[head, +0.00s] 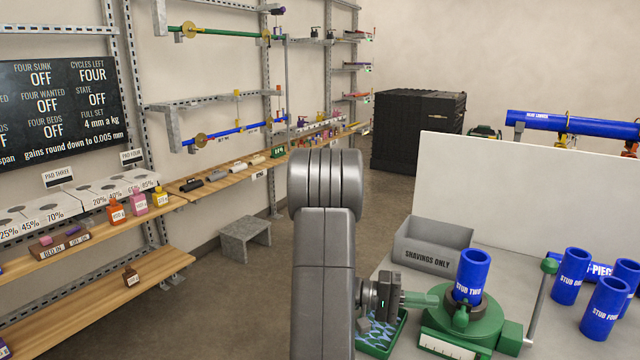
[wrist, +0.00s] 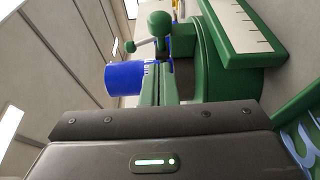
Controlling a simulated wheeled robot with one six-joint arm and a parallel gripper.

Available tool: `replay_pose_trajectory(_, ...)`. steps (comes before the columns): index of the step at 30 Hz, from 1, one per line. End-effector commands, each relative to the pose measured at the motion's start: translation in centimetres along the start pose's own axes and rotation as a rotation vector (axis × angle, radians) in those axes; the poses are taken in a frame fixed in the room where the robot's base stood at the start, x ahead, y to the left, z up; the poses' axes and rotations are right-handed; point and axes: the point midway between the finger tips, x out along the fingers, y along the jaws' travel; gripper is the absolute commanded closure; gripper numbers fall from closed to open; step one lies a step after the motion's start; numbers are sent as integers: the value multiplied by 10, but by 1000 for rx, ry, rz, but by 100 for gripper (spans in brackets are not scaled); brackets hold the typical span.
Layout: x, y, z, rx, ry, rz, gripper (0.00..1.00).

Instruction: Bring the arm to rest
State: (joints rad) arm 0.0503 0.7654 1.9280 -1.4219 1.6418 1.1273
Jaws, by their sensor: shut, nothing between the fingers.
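My gripper (head: 428,299) is low at the left side of a green clamp fixture (head: 465,328) on the grey bench. Its jaws are shut with nothing between them and point toward the fixture. A blue pipe stub marked STUB TWO (head: 472,272) stands upright in the fixture. In the wrist view, the stub (wrist: 124,77) appears sideways, just beyond the green fingers (wrist: 160,84). Whether the fingertips touch the fixture cannot be told. My grey arm link fills the lower middle of the head view.
A grey SHAVINGS ONLY bin (head: 427,258) stands behind the gripper. A green tray (head: 379,338) lies below it. A lever with a green ball (head: 549,266) rises right of the fixture. Several blue stubs, including STUB FOUR (head: 604,308), stand farther right. Shelves line the left wall.

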Motion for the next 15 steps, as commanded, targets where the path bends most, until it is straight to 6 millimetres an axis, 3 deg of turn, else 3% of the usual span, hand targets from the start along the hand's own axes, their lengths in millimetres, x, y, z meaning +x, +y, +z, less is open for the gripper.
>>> replay_pose_trajectory(3, -15, 2, -9, 1, 6, 0, 100)
replay_pose_trajectory(9, -43, -2, -8, 2, 6, 0, 100)
replay_pose_trajectory(15, -56, -1, -7, 1, 2, 0, 100)
